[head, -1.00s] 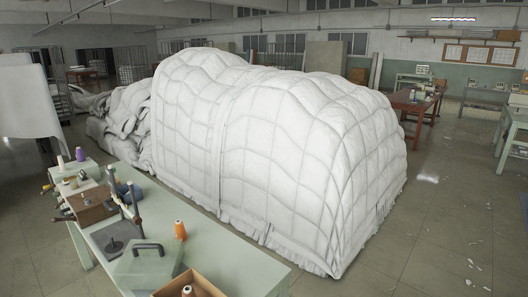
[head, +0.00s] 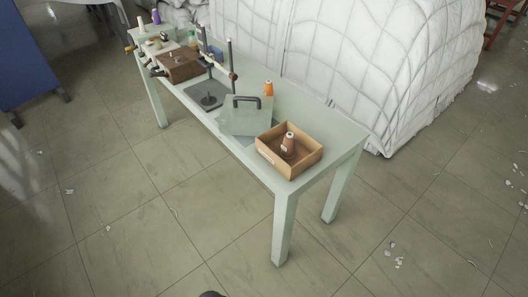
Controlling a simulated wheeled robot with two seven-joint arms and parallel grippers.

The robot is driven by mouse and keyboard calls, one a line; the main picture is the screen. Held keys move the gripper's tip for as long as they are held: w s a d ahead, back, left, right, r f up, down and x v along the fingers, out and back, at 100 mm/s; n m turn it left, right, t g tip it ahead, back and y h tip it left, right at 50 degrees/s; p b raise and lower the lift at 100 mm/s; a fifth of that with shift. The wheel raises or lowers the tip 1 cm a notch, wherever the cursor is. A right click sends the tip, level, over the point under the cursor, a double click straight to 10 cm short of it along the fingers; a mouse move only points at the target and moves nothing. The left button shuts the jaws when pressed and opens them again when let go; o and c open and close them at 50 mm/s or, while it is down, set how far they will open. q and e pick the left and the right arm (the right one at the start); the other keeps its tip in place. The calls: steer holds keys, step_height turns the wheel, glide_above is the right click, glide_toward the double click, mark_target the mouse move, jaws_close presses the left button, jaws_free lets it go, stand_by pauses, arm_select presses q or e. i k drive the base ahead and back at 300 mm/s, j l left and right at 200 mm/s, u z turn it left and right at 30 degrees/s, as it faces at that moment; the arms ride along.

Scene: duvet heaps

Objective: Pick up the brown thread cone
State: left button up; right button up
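The brown thread cone (head: 288,144) stands upright inside an open wooden box (head: 309,161). The box sits near the right end of a long pale green table (head: 335,133). An orange thread cone (head: 268,89) stands on the table behind the box. Neither of my grippers shows in the head view.
A greenish case with a dark handle (head: 245,117) stands left of the box. A metal stand (head: 209,99), a brown wooden box (head: 180,66) and small spools crowd the table's left half. A large white quilted heap (head: 345,60) rises behind. The floor in front is mostly clear.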

mark_target(288, 152)
steer(key=k+j+z, duration=0.15)
steer(key=j+z, duration=0.3)
steer(key=k+j+z, duration=0.15)
steer(key=z, duration=0.3)
steer(key=k+j+z, duration=0.2)
steer(key=z, duration=0.25)
steer(key=k+l, duration=0.05)
steer(key=k, duration=0.05)
